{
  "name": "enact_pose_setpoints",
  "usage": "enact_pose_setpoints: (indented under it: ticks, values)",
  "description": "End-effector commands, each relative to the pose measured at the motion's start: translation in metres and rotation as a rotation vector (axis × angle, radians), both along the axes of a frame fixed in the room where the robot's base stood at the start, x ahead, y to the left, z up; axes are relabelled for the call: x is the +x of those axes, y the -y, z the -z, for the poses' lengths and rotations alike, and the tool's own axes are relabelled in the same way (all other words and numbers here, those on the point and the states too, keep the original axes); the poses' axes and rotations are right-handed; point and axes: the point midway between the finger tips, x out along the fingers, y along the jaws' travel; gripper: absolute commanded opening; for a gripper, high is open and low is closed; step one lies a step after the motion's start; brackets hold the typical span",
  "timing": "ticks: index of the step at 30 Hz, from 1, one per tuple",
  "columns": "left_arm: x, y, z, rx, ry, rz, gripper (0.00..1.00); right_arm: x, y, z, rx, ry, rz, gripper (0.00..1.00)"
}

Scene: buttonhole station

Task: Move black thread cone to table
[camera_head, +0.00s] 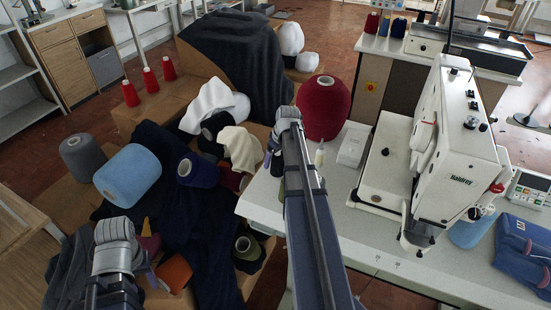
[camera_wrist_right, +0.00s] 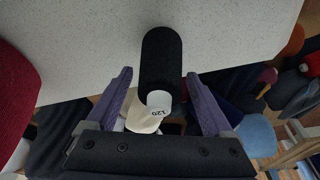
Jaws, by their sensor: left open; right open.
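The black thread cone (camera_wrist_right: 162,62) shows in the right wrist view, with a white end marked 120 towards me. My right gripper (camera_wrist_right: 158,100) is open, its purple fingers on either side of the cone with gaps visible. In the head view my right gripper (camera_head: 272,150) is at the left edge of the white table (camera_head: 345,240); the cone is not clear there. The cone is seen against the table surface; I cannot tell whether it touches it. My left gripper (camera_head: 149,252) is open over the cloth pile at the lower left.
A large red cone (camera_head: 323,108), a small bottle (camera_head: 320,154) and a white box (camera_head: 353,146) stand near the table's back left. The sewing machine (camera_head: 450,150) fills the right side. Dark cloth (camera_head: 165,165) and a light blue cone (camera_head: 128,175) lie left. The table's front left is partly clear.

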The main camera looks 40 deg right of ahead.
Motion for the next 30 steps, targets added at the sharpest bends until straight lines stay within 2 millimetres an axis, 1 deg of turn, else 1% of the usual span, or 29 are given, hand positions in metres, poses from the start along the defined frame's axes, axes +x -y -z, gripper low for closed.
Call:
enact_pose_setpoints:
  ticks: [5,8,24,27,30]
  values:
    - [0.0,0.0,-0.011,0.0,0.0,0.0,0.5,-0.002,0.0,-0.011,0.0,0.0,0.0,0.86]
    - [0.0,0.0,-0.021,0.0,0.0,0.0,0.5,-0.005,0.0,-0.021,0.0,0.0,0.0,0.86]
    - [0.0,0.0,-0.101,0.0,0.0,0.0,0.5,-0.026,0.0,-0.101,0.0,0.0,0.001,0.86]
    - [0.0,0.0,-0.112,0.0,0.0,0.0,0.5,-0.029,0.001,-0.112,0.0,0.0,0.001,0.86]
    - [0.0,0.0,-0.117,0.0,0.0,0.0,0.5,-0.031,0.001,-0.117,0.0,0.0,0.0,0.86]
